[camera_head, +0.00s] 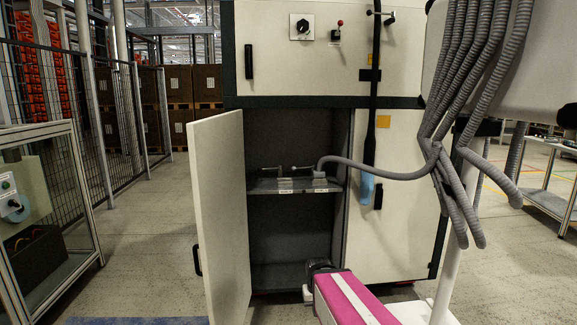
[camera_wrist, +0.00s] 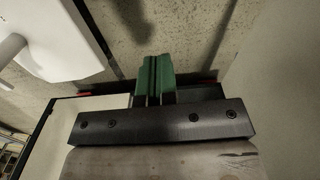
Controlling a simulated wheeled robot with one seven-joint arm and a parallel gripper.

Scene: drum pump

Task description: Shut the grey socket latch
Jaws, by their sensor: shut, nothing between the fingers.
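My gripper (camera_wrist: 155,62) shows in the wrist view with its green fingers together and nothing between them. It points at the speckled floor, away from the latch. In the head view, on the shelf (camera_head: 265,187) inside the open cabinet, small grey metal fittings (camera_head: 281,171) stand beside the end of a grey ribbed hose (camera_head: 345,163). The socket latch appears to be among these fittings. They are too small to tell which part is the latch or whether it is open. The latch does not show in the wrist view.
The cabinet's left door (camera_head: 222,215) stands wide open toward me; the right door (camera_head: 385,220) is closed. The grey hose crosses the front of the opening from the right. A bundle of grey conduits (camera_head: 470,90) hangs at right. A glazed frame (camera_head: 45,215) stands at left.

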